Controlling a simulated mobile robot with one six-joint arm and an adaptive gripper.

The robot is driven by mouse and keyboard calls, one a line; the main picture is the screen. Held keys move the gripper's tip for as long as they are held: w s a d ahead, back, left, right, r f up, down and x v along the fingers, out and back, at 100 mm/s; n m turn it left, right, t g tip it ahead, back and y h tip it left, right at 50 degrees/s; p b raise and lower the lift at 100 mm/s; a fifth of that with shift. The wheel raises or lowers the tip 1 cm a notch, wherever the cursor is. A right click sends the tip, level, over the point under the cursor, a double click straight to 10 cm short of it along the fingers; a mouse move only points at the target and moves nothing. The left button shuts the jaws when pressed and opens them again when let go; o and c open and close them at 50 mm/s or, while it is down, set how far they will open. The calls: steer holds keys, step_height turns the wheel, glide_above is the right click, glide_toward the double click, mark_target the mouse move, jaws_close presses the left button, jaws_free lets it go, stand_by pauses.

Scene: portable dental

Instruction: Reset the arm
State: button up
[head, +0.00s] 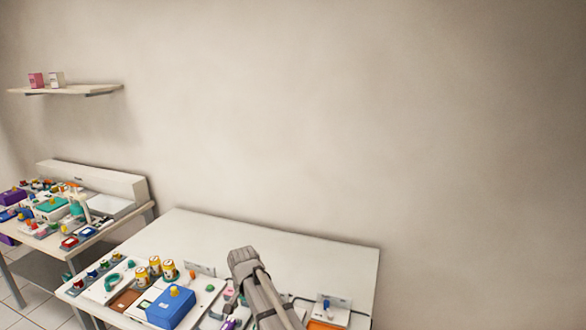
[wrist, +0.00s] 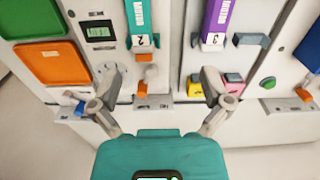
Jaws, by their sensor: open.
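My gripper (wrist: 162,78) is open in the wrist view, its two grey fingers spread wide with nothing between their tips. It is over the front edge of a white work surface (wrist: 225,115) carrying instrument panels. A teal block (wrist: 150,155) with a small display fills the bottom of the wrist view; I cannot tell whether it is part of my wrist. In the head view my grey arm rises over the front of the white table (head: 300,245), and the fingers there are too small and hidden to make out.
The near table holds a blue box (head: 171,308), several yellow cans (head: 168,268) and small parts. Its back right is bare. A second cluttered table (head: 110,220) stands at left, below a wall shelf (head: 65,90). The wrist view shows orange (wrist: 50,64) and green trays (wrist: 30,18) and labelled motor boxes (wrist: 219,20).

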steer(key=s+d+f+n+b, duration=0.1)
steer(key=s+d, duration=0.3)
steer(key=d, duration=0.6)
steer(key=s+d+f+n+b, duration=0.1)
steer(key=s+d, duration=0.4)
steer(key=d, duration=0.5)
steer(key=s+d+f+n+b, duration=0.1)
steer(key=s+d, duration=0.4)
steer(key=d, duration=0.5)
steer(key=shift+d+f+n, duration=0.15)
steer(key=shift+d+n, duration=0.15)
steer(key=shift+d, duration=0.05)
